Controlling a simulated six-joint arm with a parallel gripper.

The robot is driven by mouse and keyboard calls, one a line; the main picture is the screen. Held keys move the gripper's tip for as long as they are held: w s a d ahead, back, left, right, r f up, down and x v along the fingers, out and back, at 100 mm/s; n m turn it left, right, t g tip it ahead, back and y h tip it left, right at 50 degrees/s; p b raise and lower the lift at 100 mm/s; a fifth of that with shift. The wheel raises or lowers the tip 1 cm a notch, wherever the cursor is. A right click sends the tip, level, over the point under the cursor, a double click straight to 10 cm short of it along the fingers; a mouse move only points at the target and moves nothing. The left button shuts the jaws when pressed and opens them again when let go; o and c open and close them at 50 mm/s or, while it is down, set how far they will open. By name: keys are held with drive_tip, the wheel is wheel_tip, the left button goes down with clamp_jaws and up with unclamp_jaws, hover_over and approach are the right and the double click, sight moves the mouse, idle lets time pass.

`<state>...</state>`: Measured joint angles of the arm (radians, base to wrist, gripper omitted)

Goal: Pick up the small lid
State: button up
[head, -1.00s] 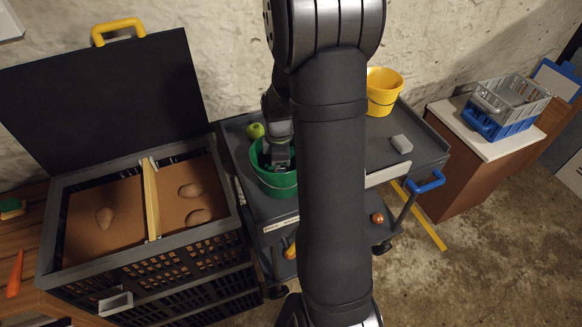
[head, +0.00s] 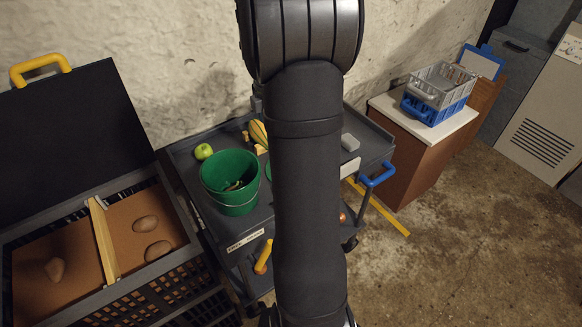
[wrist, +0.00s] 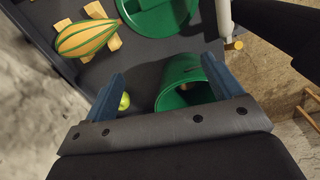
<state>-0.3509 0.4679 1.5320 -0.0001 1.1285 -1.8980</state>
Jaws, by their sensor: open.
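A round green lid (wrist: 150,18) lies on the dark cart top at the upper edge of the wrist view. In the head view only a sliver of green shows beside my arm, perhaps the same lid. I cannot tell whether it is the small lid; no other lid is clearly seen. My gripper (wrist: 162,68) is open, with nothing seen between its fingers; the lid lies beyond the fingertips. In the head view the gripper is hidden behind my arm.
A green bucket (head: 230,205) with something in it stands on the cart; it shows beside the right finger in the wrist view (wrist: 184,68). A green apple (head: 203,151) and a striped squash (wrist: 88,38) on wooden pieces are near. A grey block (head: 350,142) lies right.

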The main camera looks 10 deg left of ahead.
drive_tip(key=w+d+n, duration=0.1)
drive_tip(key=w+d, duration=0.2)
drive_tip(key=d, duration=0.2)
drive_tip(key=f, duration=1.1)
drive_tip(key=shift+w+a+f, duration=0.15)
drive_tip(key=shift+w+a, duration=0.05)
drive_tip(key=shift+d+f, duration=0.15)
drive_tip(key=shift+f, duration=1.15)
drive_tip(key=shift+d+f, duration=0.1)
drive_tip(key=shift+f, duration=1.15)
drive_tip(key=c, duration=1.1)
drive_tip(key=shift+r, duration=0.1)
